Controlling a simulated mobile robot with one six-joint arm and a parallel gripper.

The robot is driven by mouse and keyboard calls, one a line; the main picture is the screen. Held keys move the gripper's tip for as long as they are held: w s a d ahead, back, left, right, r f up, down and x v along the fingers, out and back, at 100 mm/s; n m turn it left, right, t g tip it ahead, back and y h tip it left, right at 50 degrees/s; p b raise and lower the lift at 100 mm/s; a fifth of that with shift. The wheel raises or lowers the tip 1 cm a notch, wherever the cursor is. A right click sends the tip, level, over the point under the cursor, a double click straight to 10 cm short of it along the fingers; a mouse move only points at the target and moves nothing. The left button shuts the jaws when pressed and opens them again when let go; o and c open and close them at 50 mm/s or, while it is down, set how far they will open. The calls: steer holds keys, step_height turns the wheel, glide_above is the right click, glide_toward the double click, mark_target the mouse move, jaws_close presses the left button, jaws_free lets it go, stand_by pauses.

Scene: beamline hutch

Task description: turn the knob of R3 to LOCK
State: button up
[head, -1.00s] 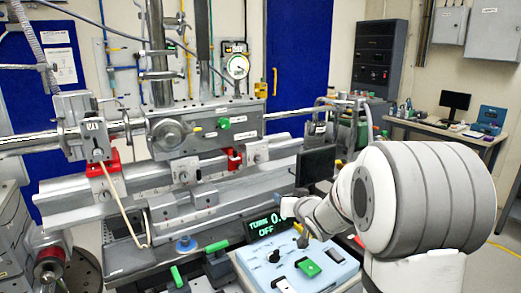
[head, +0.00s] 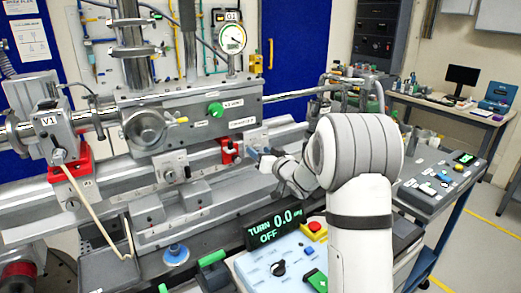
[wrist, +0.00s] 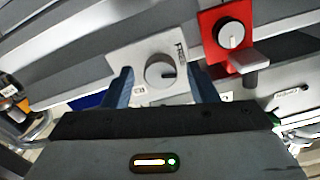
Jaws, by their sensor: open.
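My gripper (head: 259,158) is open at the rail, to the right of a small red block. In the wrist view its blue fingers (wrist: 163,78) stand either side of a round grey knob (wrist: 159,71) on a pale plate (wrist: 125,52), with nothing clamped. The knob has a dark pointer line toward the picture's right. In the head view my gripper and arm largely hide this knob. Whether the fingers touch it is unclear.
Beside the plate is a red block (wrist: 211,53) with its own knob (wrist: 231,36) and a protruding grey lever (wrist: 248,61), close to one finger. A display (head: 276,228) reads TURN 0.0, OFF. A control panel (head: 258,268) with a red button (head: 314,227) lies below my arm.

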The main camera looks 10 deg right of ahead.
steer(key=shift+x, duration=0.8)
steer(key=shift+s, duration=0.1)
steer(key=shift+c, duration=0.5)
